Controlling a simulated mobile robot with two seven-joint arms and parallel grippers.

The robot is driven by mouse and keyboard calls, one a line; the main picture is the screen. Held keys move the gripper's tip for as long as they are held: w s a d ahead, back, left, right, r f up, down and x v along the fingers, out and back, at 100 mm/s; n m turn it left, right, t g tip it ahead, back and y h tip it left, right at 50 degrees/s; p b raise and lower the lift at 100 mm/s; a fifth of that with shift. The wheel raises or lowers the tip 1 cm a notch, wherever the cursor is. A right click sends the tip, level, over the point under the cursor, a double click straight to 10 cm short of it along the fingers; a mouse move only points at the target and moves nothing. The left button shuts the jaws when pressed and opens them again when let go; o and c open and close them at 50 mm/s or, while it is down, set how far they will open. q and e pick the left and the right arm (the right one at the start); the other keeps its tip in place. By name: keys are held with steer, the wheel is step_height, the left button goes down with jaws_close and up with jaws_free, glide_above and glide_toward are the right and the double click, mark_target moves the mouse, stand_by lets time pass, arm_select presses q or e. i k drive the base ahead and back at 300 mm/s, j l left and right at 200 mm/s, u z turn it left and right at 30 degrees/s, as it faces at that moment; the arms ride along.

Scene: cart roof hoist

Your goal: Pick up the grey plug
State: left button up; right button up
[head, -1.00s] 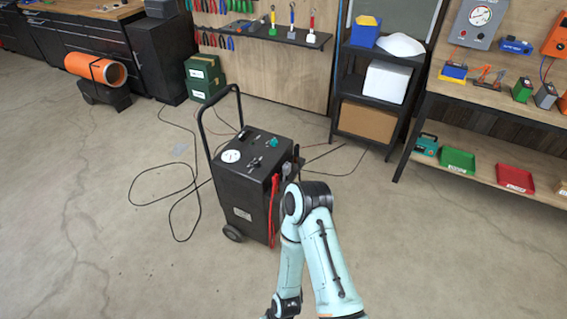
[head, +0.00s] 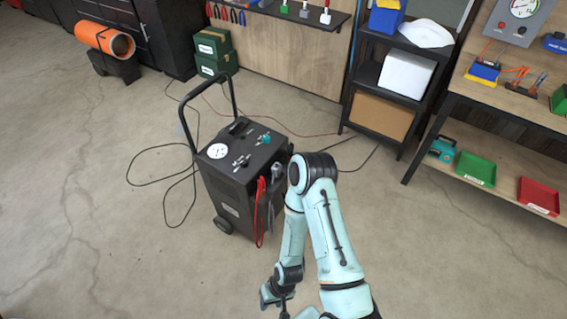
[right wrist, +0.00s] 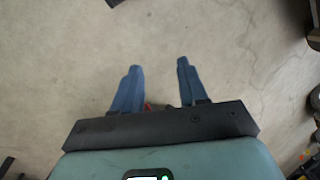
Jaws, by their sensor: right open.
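I cannot make out the grey plug for certain. A small greyish shape (head: 278,171) shows at the right side of the black wheeled cart (head: 228,189) in the head view, close to red cables, but it is too small to identify. My right gripper (head: 277,302) is low in the head view, in front of the cart and apart from it. In the right wrist view its two blue fingers (right wrist: 156,68) are spread, with only bare floor between their tips. My left gripper is not in view.
A black cable (head: 163,148) loops on the floor left of the cart. A dark shelf unit (head: 372,74) and a workbench (head: 462,97) with coloured trays stand behind to the right. Green boxes (head: 213,50) stand at the back. The floor around the cart is mostly clear.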

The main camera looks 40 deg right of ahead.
mark_target(278, 170)
steer(key=i+l, duration=0.1)
steer(key=l, duration=1)
steer(key=i+l, duration=0.65)
